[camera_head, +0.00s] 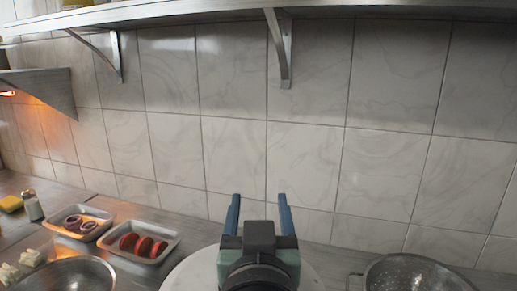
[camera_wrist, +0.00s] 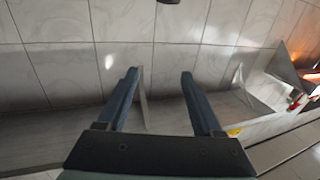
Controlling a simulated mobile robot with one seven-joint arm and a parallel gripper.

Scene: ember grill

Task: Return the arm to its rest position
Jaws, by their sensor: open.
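My gripper (camera_head: 259,202) shows at the bottom middle of the head view, with its two blue fingers spread apart and nothing between them. It is raised in front of the tiled wall (camera_head: 305,100). In the wrist view my gripper (camera_wrist: 160,75) is also open and empty, with the tiled wall and a metal shelf (camera_wrist: 60,88) beyond the fingers. A round white surface (camera_head: 190,275) is below my gripper in the head view and is partly hidden by it.
A metal shelf (camera_head: 200,14) on brackets runs along the wall above. On the counter at left are a tray of tomato slices (camera_head: 170,236), a tray of onion rings (camera_head: 100,218), a shaker (camera_head: 32,205) and a metal bowl (camera_head: 75,275). A metal strainer (camera_head: 415,275) stands at right.

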